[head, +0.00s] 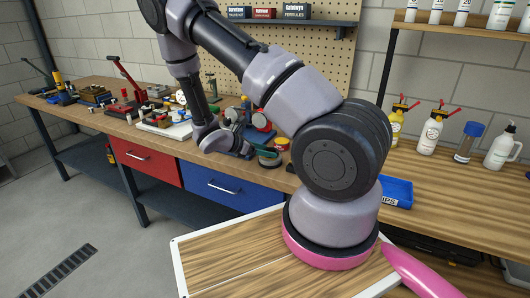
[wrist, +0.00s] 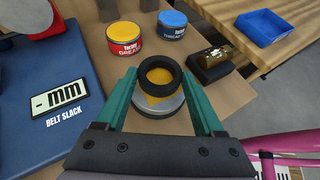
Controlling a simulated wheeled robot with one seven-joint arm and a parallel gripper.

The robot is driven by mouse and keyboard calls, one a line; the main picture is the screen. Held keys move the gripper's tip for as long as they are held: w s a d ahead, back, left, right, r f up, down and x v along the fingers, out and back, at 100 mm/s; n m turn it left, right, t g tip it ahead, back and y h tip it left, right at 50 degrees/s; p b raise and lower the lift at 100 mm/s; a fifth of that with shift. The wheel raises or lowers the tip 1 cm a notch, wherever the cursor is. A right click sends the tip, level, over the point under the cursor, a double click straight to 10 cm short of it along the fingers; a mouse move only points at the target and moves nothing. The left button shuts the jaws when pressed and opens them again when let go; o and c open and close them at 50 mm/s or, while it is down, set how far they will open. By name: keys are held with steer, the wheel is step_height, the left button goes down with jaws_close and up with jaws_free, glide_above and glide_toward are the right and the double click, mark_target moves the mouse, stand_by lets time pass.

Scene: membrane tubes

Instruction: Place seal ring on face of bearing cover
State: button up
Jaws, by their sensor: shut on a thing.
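The black seal ring (wrist: 160,64) is between the teal fingertips of my gripper (wrist: 160,80) in the wrist view. My gripper is shut on it. A round silver piece with a yellow face, apparently the bearing cover (wrist: 163,109), is below the ring. Yellow shows through the ring's hole and under its near edge. The ring looks roughly over the cover, a little towards its far side. I cannot tell whether ring and cover touch. In the head view my gripper (head: 259,152) is low over the bench edge, and the ring is too small to make out.
Beyond the ring stand a red can with a yellow lid (wrist: 124,37) and a blue-lidded can (wrist: 171,24). A brass part on a black block (wrist: 213,62) is at right. A blue "belt slack" board (wrist: 40,105) is close at left. A blue tray (wrist: 262,22) lies farther right.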

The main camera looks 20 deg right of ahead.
steer(key=shift+f, duration=0.25)
steer(key=o, duration=1.3)
steer(key=shift+a, duration=0.1)
steer(key=shift+a+r, duration=0.2)
steer(key=shift+a, duration=0.05)
steer(key=v, duration=1.1)
steer(key=s+r+m+t+y, duration=0.2)
steer(key=s+r+m+y, duration=0.2)
steer(key=r, duration=0.7)
steer(key=s+a+r+m+t+y, duration=0.1)
steer(key=s+r+m+t+y, duration=0.1)
steer(key=s+r+m+y, duration=0.3)
steer(key=s+r+m+t+y, duration=0.2)
steer(key=s+r+m+y, duration=0.3)
steer(key=s+r+m, duration=0.5)
step_height(320, 180, up, 9)
steer(key=shift+s+a+r+m, duration=0.1)
steer(key=shift+m, duration=1)
steer(key=shift+a+r+m, duration=0.1)
steer(key=shift+m, duration=1)
